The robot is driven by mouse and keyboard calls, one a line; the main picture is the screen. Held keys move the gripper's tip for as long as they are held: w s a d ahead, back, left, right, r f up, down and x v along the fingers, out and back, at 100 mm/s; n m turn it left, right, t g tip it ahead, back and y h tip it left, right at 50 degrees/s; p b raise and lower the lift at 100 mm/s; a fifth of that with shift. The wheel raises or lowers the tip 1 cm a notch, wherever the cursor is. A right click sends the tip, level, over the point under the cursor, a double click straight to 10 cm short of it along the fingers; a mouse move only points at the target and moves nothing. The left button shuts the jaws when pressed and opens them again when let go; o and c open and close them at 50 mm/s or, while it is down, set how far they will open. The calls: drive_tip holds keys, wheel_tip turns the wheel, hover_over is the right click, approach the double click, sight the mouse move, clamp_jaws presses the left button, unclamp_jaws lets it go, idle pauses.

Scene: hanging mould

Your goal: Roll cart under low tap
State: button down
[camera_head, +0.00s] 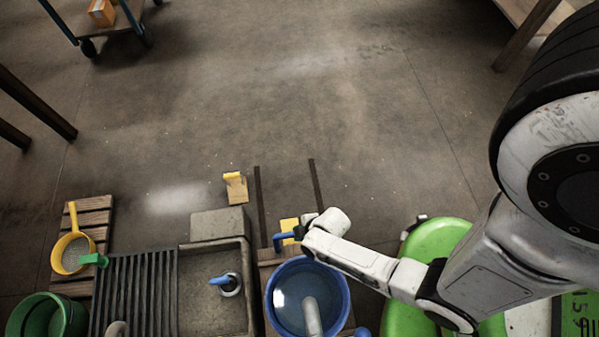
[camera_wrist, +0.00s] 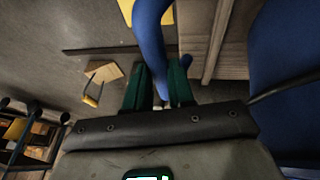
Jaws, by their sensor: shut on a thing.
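A low wooden cart (camera_head: 266,254) carries a round blue tub (camera_head: 346,291). The tub holds what looks like water. A grey tap spout (camera_head: 313,318) overlaps the front part of the tub in the head view. A blue handle (camera_head: 281,241) stands at the cart's far end. My gripper (camera_head: 304,224) is at this handle. In the wrist view my green fingers (camera_wrist: 158,88) are shut on the blue handle (camera_wrist: 150,28). The cart's slats (camera_wrist: 208,35) and the tub's side (camera_wrist: 285,60) lie to the right there. The cart's wheels are hidden.
Two dark floor strips (camera_head: 317,186) run outward from the cart. A wooden block with yellow (camera_head: 236,188) stands left of them. A stone sink (camera_head: 212,308) adjoins the cart's left. A yellow ladle pan (camera_head: 73,252) and green bucket (camera_head: 40,316) are further left. The middle floor is clear.

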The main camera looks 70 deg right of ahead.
drive_tip(key=shift+s+a, duration=0.2)
drive_tip(key=shift+a, duration=0.05)
drive_tip(key=c, duration=1)
unclamp_jaws()
drive_tip(key=shift+o, duration=0.2)
drive_tip(key=shift+w, duration=0.1)
drive_tip(key=p+v, duration=0.5)
drive_tip(key=v, duration=0.6)
drive_tip(key=shift+f, duration=0.1)
